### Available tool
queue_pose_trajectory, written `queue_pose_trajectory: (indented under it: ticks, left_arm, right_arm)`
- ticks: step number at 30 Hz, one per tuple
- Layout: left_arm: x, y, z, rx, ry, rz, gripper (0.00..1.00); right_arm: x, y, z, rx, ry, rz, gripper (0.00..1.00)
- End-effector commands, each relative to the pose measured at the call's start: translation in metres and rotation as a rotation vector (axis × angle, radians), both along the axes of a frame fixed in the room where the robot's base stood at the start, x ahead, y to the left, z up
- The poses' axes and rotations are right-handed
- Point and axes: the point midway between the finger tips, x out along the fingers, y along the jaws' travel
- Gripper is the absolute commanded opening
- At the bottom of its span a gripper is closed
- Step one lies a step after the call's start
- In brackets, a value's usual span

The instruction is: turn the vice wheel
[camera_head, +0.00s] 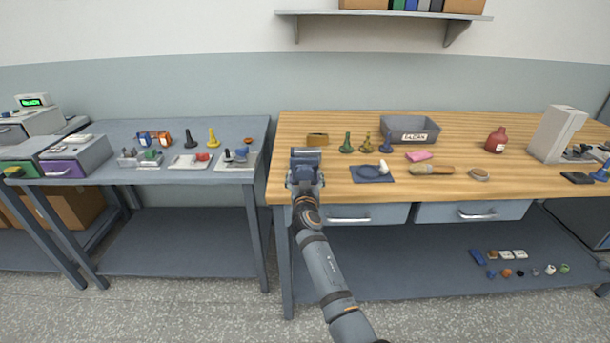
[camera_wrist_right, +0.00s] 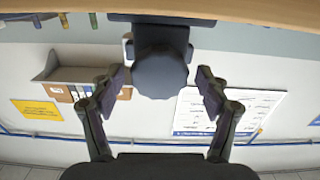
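The vice (camera_head: 305,154) is a grey-blue block at the left front corner of the wooden bench. My right gripper (camera_head: 306,181) is at its front, and my arm hides much of its lower part. In the right wrist view, which is upside down, a dark round part that looks like the vice wheel (camera_wrist_right: 160,74) is between the fingers of my right gripper (camera_wrist_right: 163,78). The fingers are apart, with a visible gap on each side of the round part. My left gripper is not in view.
The wooden bench (camera_head: 460,185) carries a grey bin (camera_head: 410,128), a blue mat (camera_head: 367,176), a brush (camera_head: 431,170) and a red bottle (camera_head: 496,140). A grey table (camera_head: 130,183) with small parts stands at left. A floor gap separates them.

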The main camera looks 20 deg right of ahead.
Motion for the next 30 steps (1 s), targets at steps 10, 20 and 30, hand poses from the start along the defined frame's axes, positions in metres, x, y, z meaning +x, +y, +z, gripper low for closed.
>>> queue_pose_trajectory:
  ticks: [10,20,30]
  left_arm:
    - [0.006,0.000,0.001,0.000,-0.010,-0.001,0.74]
    - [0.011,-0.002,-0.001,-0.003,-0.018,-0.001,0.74]
    - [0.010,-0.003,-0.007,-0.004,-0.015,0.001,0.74]
  right_arm:
    - [0.000,0.000,0.000,0.000,0.000,0.000,0.26]
    - [0.000,0.000,0.000,-0.037,0.010,0.000,0.22]
    - [0.000,0.001,-0.001,-0.259,0.074,-0.001,0.22]
